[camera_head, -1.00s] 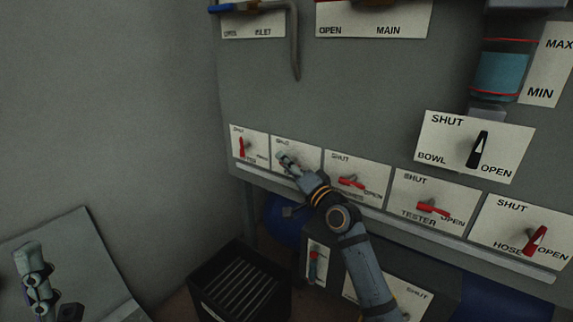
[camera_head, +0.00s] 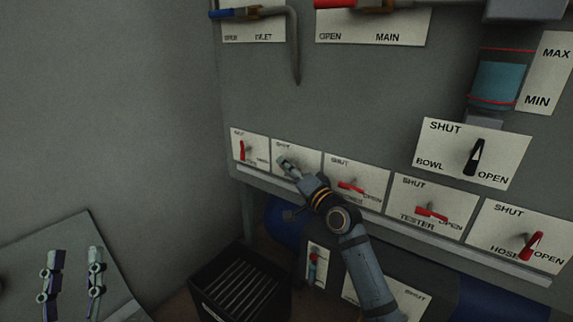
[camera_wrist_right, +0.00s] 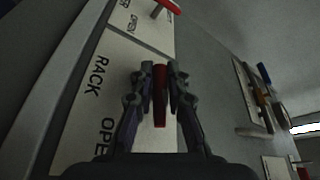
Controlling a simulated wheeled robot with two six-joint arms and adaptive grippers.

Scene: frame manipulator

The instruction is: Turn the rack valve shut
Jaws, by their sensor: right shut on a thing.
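The rack valve's white card (camera_head: 310,158) is second from the left in the lower row of the panel. Its red lever is hidden in the head view by my right gripper (camera_head: 283,160), which reaches it from below right. In the right wrist view the red rack lever (camera_wrist_right: 160,98) stands between the closed fingers of my right gripper (camera_wrist_right: 162,70), beside the words RACK and OPEN. I cannot tell the lever's exact setting. My left gripper (camera_head: 77,250) is at lower left, empty, its two fingers apart.
Neighbouring cards carry red levers: one at left (camera_head: 243,150), one just right (camera_head: 350,186), the tester lever (camera_head: 430,212) and the hose lever (camera_head: 532,244). The black bowl lever (camera_head: 477,156) is higher. A bent pipe (camera_head: 295,55) hangs above. A black slatted crate (camera_head: 240,292) stands below.

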